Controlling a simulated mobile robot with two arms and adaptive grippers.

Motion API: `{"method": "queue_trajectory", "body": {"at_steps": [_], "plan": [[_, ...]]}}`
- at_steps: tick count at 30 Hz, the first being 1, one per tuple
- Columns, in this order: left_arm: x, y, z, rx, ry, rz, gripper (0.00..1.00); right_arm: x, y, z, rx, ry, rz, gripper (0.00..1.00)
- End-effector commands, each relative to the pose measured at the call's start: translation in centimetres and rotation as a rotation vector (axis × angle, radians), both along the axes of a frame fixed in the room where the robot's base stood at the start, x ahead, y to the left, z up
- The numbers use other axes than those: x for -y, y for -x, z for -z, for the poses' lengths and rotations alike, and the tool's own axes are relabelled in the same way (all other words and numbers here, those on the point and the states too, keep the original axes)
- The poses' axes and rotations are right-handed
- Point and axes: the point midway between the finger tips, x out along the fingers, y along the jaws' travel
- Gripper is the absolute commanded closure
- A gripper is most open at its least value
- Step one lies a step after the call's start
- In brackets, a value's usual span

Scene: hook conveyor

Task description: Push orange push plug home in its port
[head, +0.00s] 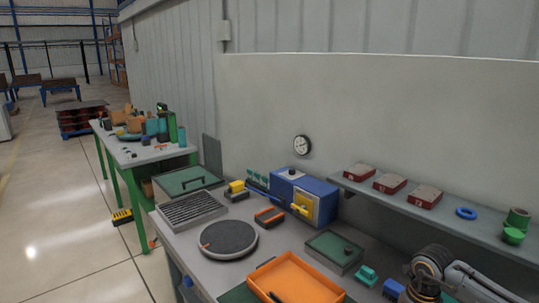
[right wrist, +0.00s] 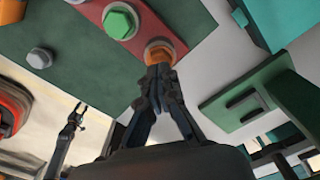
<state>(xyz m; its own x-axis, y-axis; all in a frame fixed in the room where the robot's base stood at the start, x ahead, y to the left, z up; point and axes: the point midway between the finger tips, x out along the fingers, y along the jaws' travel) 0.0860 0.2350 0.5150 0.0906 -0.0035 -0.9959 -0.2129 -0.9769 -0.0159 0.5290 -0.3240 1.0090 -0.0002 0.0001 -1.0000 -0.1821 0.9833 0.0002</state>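The orange push plug (right wrist: 158,52) shows in the right wrist view at the end of a red strip, with a round rim and a darker hex-like middle. How deep it sits in its port cannot be told. My right gripper (right wrist: 160,72) is shut, its fingertips together at the plug's lower edge and covering part of it. I see nothing between the tips; contact with the plug is unclear. A small dark gripper (right wrist: 76,122), apparently my left one, shows farther off; its opening is too small to judge. Neither gripper shows in the head view.
Beside the plug on the red strip (right wrist: 142,38) is a green hex plug (right wrist: 119,22). A grey bolt head (right wrist: 40,58) stands on the dark green panel. The head view shows an orange tray (head: 335,294), a round turntable (head: 228,238) and a blue machine (head: 322,203) on the bench.

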Motion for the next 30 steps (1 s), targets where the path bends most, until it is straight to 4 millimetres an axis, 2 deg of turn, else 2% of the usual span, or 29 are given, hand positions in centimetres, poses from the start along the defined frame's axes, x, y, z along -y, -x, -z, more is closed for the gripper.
{"method": "queue_trajectory", "body": {"at_steps": [30], "plan": [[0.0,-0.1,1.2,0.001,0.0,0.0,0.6,0.0,0.0,1.5,0.0,0.0,0.0,1.0]]}}
